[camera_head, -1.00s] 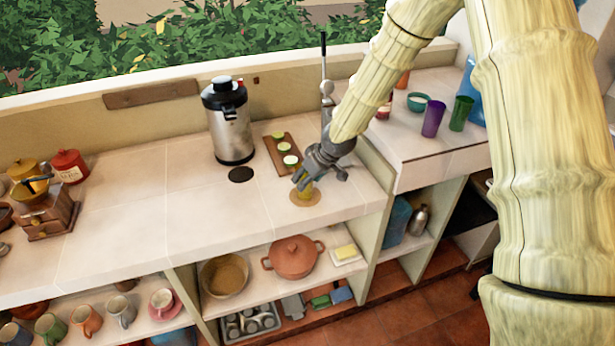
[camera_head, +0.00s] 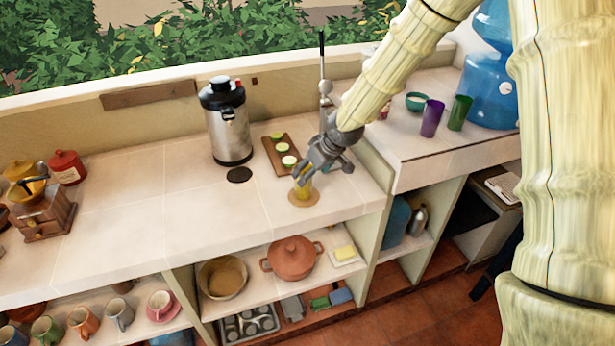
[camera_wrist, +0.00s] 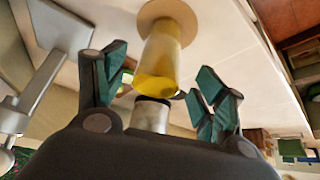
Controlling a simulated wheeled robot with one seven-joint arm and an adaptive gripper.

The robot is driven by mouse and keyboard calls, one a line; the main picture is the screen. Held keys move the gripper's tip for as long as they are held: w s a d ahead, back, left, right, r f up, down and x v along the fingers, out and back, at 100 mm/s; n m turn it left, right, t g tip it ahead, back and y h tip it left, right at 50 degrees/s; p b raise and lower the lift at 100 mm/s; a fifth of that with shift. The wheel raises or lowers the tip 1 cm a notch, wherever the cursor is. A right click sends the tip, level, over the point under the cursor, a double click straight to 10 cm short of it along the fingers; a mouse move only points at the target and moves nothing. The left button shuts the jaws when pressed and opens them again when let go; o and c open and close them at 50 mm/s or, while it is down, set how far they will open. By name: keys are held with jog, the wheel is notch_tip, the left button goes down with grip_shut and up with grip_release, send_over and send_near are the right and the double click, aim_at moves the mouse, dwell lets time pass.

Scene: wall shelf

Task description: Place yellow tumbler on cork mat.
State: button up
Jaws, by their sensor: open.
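The yellow tumbler (camera_head: 304,190) stands upright on the round cork mat (camera_head: 305,200) near the counter's front edge. In the wrist view, the tumbler (camera_wrist: 162,58) is ahead of my gripper, with the cork mat (camera_wrist: 158,10) beneath its base. My gripper (camera_head: 318,168) is just above and behind the tumbler. Its teal-padded fingers (camera_wrist: 163,82) are spread apart, with the tumbler's rim end between or just beyond them. No finger visibly touches the tumbler. In the head view, the fingers partly cover the tumbler's top.
A steel airpot (camera_head: 229,130) stands left, near a dark round mat (camera_head: 239,175). A wooden board (camera_head: 270,150) with lime pieces and a tap (camera_head: 324,90) are close behind my gripper. Purple (camera_head: 432,118) and green (camera_head: 459,112) tumblers stand at the right. The counter's left middle is clear.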

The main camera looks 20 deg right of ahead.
jog(key=shift+b+v, duration=0.65)
jog(key=shift+v, duration=3.25)
jog(key=s+a+f+m+g, duration=0.1)
jog(key=s+a+f, duration=0.1)
jog(key=s+f, duration=0.55)
jog(key=s+a+f+m+g, duration=0.15)
jog(key=s+f, duration=0.25)
jog(key=f, duration=0.6)
jog(key=s+a+f+m, duration=0.1)
jog(key=s+a+f, duration=0.1)
jog(key=s+f, duration=0.45)
jog(key=s+d+f+m+g+h, duration=0.1)
jog(key=s+f, duration=0.7)
jog(key=s, duration=0.4)
jog(key=s+d+f+m+g+h, duration=0.1)
jog(key=s+f+g, duration=0.1)
jog(key=s+f, duration=0.5)
jog(key=s, duration=0.5)
jog(key=shift+d+f, duration=0.2)
jog(key=shift+f, duration=0.2)
jog(key=shift+f, duration=0.15)
jog(key=shift+f+b, duration=0.3)
jog(key=shift+b, duration=0.1)
